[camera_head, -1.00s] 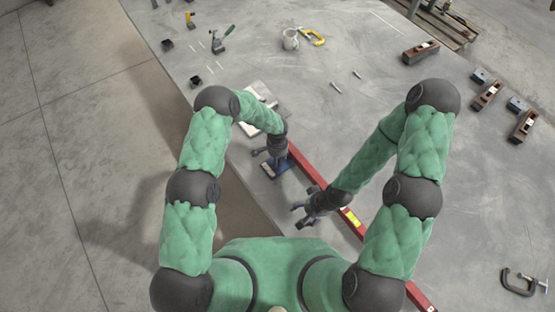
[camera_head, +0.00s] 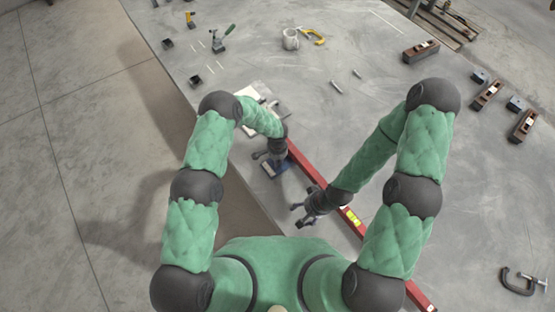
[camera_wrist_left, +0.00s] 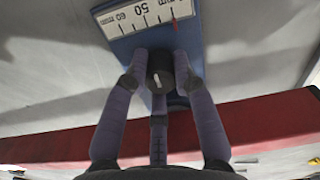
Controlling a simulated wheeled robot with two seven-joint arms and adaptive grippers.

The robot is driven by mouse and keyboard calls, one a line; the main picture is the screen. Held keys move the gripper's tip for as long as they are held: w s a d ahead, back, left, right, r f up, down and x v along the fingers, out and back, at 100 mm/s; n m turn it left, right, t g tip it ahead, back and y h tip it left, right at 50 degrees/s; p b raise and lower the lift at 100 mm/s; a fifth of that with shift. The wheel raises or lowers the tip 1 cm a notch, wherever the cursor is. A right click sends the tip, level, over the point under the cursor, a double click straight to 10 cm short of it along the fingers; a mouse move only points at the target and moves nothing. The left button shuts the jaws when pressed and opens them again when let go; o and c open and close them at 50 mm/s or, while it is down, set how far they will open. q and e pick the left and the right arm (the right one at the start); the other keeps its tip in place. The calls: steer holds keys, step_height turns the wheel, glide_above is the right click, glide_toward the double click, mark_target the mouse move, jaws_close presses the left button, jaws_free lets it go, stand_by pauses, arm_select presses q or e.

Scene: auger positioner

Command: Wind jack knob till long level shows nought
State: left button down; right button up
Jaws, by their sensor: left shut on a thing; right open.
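The long red level (camera_head: 310,170) runs diagonally across the table, partly hidden by my right forearm. Its yellow-green vial (camera_head: 352,216) shows beside that arm; the bubble is too small to read. The blue jack (camera_head: 276,168) is at the level's far end. In the left wrist view, the jack's white scale (camera_wrist_left: 140,17) shows 50 and 60 and a thin red pointer. My left gripper (camera_head: 266,156) is shut on the black jack knob (camera_wrist_left: 160,70), whose white mark faces the camera. My right gripper (camera_head: 304,212) is open and empty beside the level.
A white sheet or book (camera_head: 250,110) lies just beyond my left wrist. A dark C-clamp (camera_head: 518,282) lies at right. The table's middle right is clear.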

arm_select(q)
steer(key=shift+w, duration=0.15)
arm_select(e)
steer(key=shift+f, duration=0.1)
